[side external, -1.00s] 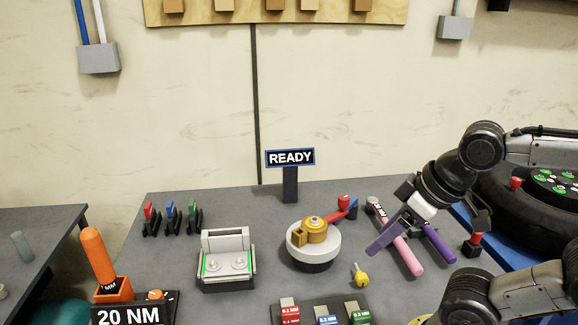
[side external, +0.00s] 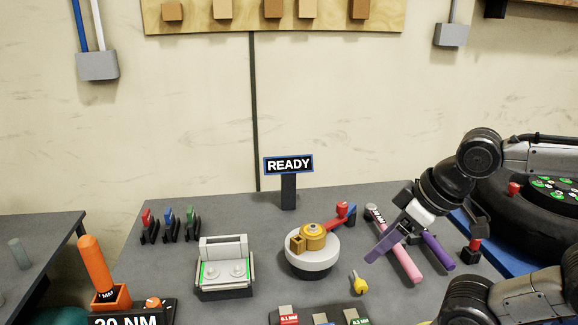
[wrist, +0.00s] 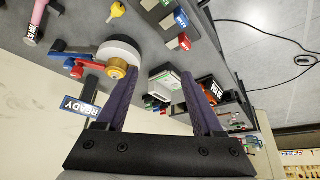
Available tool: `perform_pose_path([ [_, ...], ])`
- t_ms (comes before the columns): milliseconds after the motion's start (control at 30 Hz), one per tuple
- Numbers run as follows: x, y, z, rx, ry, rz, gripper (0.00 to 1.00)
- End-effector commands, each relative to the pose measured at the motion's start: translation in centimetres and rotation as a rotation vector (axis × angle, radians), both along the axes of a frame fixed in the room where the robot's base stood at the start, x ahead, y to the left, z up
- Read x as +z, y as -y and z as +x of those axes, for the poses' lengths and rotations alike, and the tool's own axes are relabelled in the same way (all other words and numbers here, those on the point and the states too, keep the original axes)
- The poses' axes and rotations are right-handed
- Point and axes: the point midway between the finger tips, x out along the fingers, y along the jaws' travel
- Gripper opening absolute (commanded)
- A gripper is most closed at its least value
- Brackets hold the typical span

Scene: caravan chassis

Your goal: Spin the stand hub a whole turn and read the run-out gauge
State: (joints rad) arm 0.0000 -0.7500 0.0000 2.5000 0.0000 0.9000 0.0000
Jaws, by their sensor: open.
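The stand hub (side external: 314,236) is gold with a block on its side, on a round white-topped stand (side external: 312,262). A sign (side external: 288,165) behind reads READY. My gripper (side external: 410,264) has two purple fingers spread apart, with nothing between them in the wrist view (wrist: 157,73). It hangs right of the hub, apart from it, over a pink-handled tool.
The pink-handled tool (side external: 408,264) lies right of the hub and a yellow key (side external: 358,283) in front. A grey fixture with green strips (side external: 224,284) stands left. Colored clips (side external: 168,226) and an orange-handled tool (side external: 93,262) are further left. Labelled blocks (side external: 288,312) stand at the front.

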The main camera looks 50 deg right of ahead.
Motion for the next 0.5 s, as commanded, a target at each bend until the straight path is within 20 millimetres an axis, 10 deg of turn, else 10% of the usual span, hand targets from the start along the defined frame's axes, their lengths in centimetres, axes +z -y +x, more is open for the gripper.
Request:
perform_pose_path([
  [500,1.2,0.0,-0.2,-0.074,-0.014,0.040,0.69],
])
